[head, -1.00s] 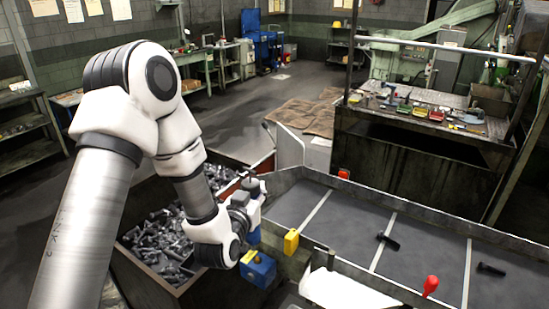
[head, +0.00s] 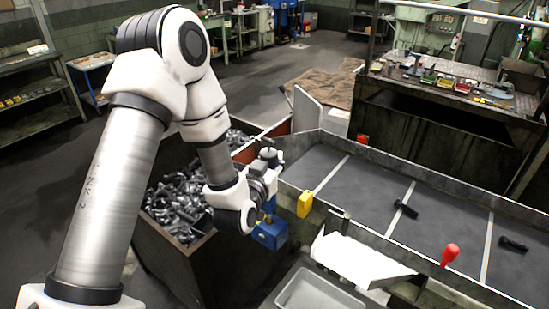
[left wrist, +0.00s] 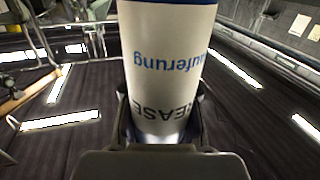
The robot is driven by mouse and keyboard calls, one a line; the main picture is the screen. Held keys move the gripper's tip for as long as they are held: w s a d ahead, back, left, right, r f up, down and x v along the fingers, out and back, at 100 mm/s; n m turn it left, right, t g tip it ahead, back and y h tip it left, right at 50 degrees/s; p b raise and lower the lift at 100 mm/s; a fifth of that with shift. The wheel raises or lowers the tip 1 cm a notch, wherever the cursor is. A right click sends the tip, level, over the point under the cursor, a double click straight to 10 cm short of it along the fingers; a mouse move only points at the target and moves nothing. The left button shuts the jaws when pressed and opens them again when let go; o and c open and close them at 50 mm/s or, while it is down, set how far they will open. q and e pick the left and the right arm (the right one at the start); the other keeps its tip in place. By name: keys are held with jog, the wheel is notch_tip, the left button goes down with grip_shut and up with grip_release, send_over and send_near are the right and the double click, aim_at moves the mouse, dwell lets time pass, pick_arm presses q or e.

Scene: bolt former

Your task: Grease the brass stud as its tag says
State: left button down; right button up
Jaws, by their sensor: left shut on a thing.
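In the head view my left wrist is above a blue box (head: 270,236) by the machine's side, and the container cannot be clearly made out. My right gripper is not in view.
A metal bin of dark bolts (head: 178,200) stands beside my left arm. A grey bin (head: 318,296) is below.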

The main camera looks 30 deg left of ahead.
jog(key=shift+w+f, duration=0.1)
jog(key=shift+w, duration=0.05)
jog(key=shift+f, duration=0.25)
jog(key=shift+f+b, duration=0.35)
jog(key=shift+b, duration=0.3)
dwell(0.4)
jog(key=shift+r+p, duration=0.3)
jog(key=shift+p, duration=0.05)
dwell(0.4)
